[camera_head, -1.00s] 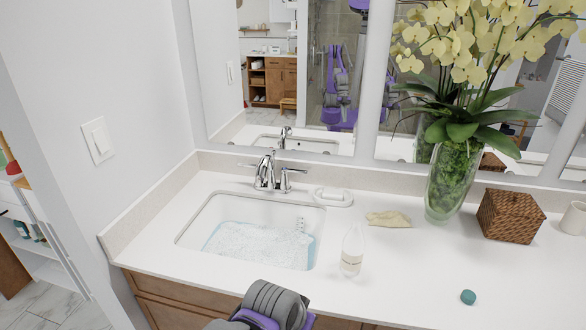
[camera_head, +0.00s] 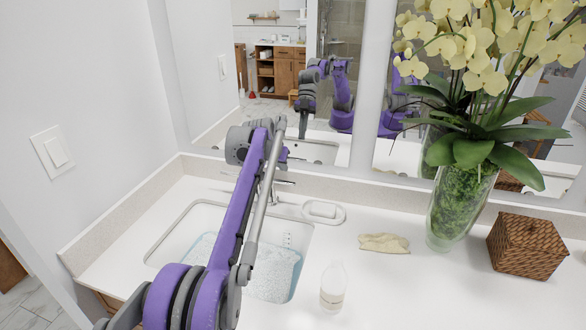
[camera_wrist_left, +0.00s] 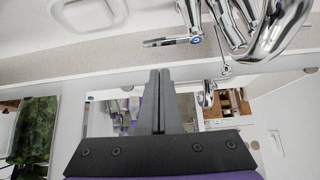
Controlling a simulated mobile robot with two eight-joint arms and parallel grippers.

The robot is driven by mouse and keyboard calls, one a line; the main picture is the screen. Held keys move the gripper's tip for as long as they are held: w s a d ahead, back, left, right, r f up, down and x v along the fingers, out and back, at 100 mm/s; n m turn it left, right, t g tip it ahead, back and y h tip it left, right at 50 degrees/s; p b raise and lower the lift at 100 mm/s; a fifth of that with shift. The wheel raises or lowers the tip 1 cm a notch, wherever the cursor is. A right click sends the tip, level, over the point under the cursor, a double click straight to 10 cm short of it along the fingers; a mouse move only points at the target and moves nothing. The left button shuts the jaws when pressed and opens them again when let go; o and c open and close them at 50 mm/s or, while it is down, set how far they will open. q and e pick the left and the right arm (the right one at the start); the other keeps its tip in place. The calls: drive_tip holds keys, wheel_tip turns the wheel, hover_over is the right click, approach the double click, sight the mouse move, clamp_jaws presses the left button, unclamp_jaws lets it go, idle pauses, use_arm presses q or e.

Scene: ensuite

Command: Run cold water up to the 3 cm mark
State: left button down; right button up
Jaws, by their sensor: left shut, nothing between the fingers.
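The sink (camera_head: 160,243) holds shallow, rippled, light-blue water (camera_head: 272,274). Small dark level marks (camera_head: 287,240) show on its wall, too small to read. The chrome faucet (camera_wrist_left: 275,25) stands behind the sink; my left arm hides much of it in the head view. A chrome lever (camera_wrist_left: 165,42) with a blue dot shows in the wrist view, which is upside down; the lever also shows in the head view (camera_head: 285,182). My left gripper (camera_wrist_left: 160,73) is shut and empty. Its fingertips appear near the lever, apart from it in the picture. My right gripper is out of view.
A soap dish (camera_head: 322,211) sits right of the faucet. A bottle (camera_head: 333,287), a folded tan cloth (camera_head: 384,243), a vase of orchids (camera_head: 458,210) and a wicker box (camera_head: 527,245) stand farther right. The mirror (camera_head: 215,120) rises close behind the faucet.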

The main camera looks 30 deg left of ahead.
use_arm(q)
drive_tip(key=x, duration=0.9)
drive_tip(key=shift+s+d+f, duration=0.1)
drive_tip(key=shift+s+f, duration=0.05)
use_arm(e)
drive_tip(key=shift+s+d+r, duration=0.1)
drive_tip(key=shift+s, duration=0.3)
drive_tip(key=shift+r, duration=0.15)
